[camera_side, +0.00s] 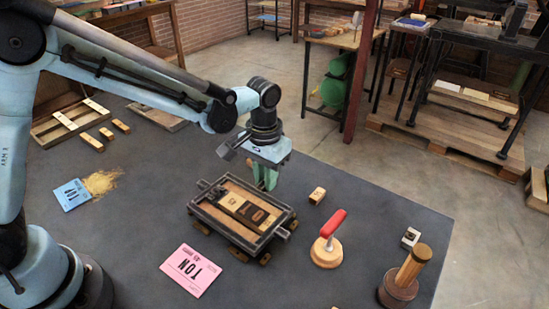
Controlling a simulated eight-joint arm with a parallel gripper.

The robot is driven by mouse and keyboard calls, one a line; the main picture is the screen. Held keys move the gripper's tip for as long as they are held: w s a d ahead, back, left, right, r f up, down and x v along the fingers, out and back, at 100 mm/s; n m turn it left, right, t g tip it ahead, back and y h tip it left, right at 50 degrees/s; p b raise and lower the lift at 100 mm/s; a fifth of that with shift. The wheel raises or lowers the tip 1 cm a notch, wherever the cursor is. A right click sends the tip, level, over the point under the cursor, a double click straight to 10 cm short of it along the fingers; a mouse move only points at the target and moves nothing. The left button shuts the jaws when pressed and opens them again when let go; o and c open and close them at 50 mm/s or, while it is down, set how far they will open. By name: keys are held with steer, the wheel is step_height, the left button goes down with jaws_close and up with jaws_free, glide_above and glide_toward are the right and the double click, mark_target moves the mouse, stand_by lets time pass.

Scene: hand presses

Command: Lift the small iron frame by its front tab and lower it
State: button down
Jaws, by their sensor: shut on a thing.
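The small iron frame (222,233) is a dark rectangular rim around pale and brown wooden blocks with letters. It sits on a low bed with small wooden feet, in the middle of the dark table. A metal lug sticks out at its right corner and another at its left. My gripper (266,186) points down at the frame's far right edge, its green fingers shut on the frame there. The tab between the fingers is hidden, and I cannot tell whether the frame is raised off the bed.
A red-handled tool (328,245) on a round wooden base and a wooden-handled dabber (408,275) stand to the right. A pink card (193,270) lies in front, and a blue packet (70,194) lies left. A small wooden block (317,195) is right of the gripper.

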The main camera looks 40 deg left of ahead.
steer(key=shift+r, duration=0.35)
steer(key=shift+f, duration=0.35)
steer(key=shift+w+f, duration=0.15)
steer(key=shift+f, duration=1.25)
stand_by(0.9)
steer(key=c, duration=1)
jaws_free()
steer(key=shift+r, duration=0.15)
steer(key=shift+r, duration=3.4)
